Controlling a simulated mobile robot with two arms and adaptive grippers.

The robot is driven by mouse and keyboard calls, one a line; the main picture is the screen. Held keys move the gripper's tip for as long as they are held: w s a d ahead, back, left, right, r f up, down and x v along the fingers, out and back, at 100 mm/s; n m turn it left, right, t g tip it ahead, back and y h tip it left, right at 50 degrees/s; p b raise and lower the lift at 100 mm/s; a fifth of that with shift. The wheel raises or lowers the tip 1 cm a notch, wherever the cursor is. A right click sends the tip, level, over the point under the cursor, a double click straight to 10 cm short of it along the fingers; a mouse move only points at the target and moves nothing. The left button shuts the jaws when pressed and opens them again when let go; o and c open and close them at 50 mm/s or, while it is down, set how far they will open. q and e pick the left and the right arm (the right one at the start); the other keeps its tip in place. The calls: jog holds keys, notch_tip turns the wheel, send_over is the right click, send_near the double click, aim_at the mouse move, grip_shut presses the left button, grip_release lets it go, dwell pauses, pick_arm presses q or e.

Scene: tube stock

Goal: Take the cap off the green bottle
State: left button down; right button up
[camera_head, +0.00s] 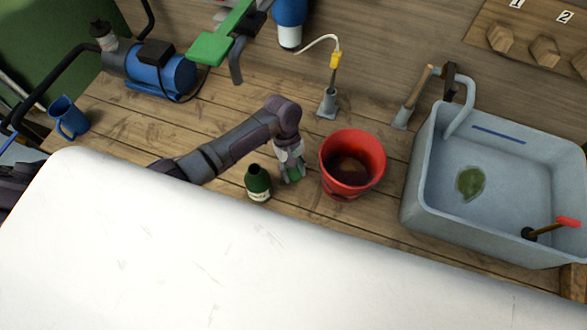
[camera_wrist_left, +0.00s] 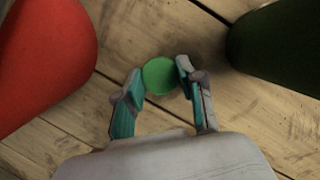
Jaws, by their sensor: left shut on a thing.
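The green bottle (camera_head: 258,184) stands upright on the wooden bench with its dark neck opening showing and no cap on it. Its dark green side also shows at the right of the left wrist view (camera_wrist_left: 280,45). My left gripper (camera_head: 292,176) is just right of the bottle, between it and the red bucket. In the left wrist view my left gripper (camera_wrist_left: 163,78) is shut on the round bright green cap (camera_wrist_left: 160,75), held between the two fingertips apart from the bottle. My right gripper is not in view.
A red bucket (camera_head: 352,160) stands close right of my left gripper. A grey sink (camera_head: 425,190) is further right. A blue mug (camera_head: 68,118) stands at the left. A white surface (camera_head: 200,250) fills the foreground. Bench planks behind my arm are partly clear.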

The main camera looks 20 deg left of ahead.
pick_arm(q)
jog(key=shift+f, duration=0.1)
jog(key=c, duration=0.7)
grip_release()
jog(key=shift+r, duration=0.25)
jog(key=shift+v, duration=1.2)
jog(key=w+a+b, duration=0.6)
jog(key=w+a, duration=0.2)
jog(key=shift+w, duration=0.2)
jog(key=shift+w+a+r, duration=0.2)
